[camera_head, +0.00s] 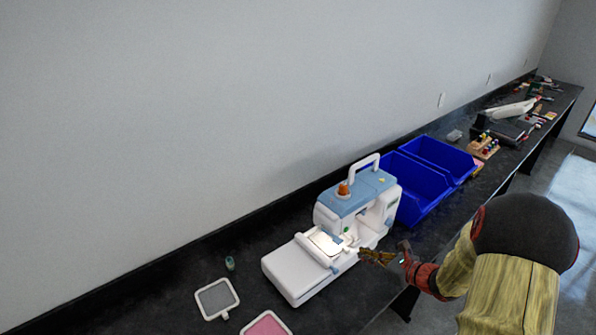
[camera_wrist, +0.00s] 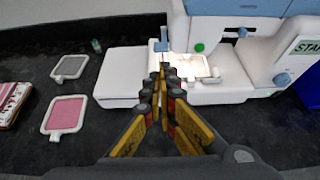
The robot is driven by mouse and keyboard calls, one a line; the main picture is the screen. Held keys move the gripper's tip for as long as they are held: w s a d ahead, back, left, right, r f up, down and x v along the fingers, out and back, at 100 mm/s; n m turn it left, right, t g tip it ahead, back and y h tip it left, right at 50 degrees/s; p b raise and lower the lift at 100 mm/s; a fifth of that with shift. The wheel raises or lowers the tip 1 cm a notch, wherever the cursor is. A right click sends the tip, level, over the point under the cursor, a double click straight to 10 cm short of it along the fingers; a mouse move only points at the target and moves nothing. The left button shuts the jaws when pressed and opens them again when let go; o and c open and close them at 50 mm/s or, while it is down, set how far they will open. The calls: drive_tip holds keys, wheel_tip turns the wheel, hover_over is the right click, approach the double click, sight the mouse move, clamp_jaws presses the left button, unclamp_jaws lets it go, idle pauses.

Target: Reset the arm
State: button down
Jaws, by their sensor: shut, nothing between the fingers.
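My gripper (camera_wrist: 164,78) is shut and empty, its fingertips together in front of the sewing machine's lit needle area in the wrist view. In the head view my gripper (camera_head: 362,255) is at the front of the white and blue sewing machine (camera_head: 352,203), beside its lower arm. The sewing machine (camera_wrist: 130,72) fills the upper middle of the wrist view. I cannot tell whether the fingertips touch it. My arm (camera_head: 455,270) reaches in from the right in the head view.
Two blue bins (camera_head: 425,205) stand right of the machine on the black counter (camera_head: 190,285). A grey framed pad (camera_head: 216,298), a pink framed pad (camera_head: 266,326) and a small thread spool (camera_head: 230,263) lie left. A grey wall (camera_head: 200,110) stands behind.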

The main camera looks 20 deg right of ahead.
drive_tip(key=s+a+r+n+g+y+b, duration=0.1)
drive_tip(key=s+a+n+g+y+b, duration=0.1)
drive_tip(key=s+a+n+g, duration=0.95)
drive_tip(key=s+a+r+n+t+h+b, duration=0.2)
drive_tip(key=s+a+r+n, duration=0.3)
drive_tip(key=n, duration=0.5)
drive_tip(key=s+a+r+n+t+h+b, duration=0.3)
drive_tip(key=s+a+r+n+h, duration=0.1)
drive_tip(key=s+r+n, duration=0.3)
drive_tip(key=shift+s+a+r+n+h+b, duration=0.35)
drive_tip(key=shift+a+r+n, duration=0.2)
drive_tip(key=shift+r+n, duration=0.95)
drive_tip(key=shift+f, duration=0.2)
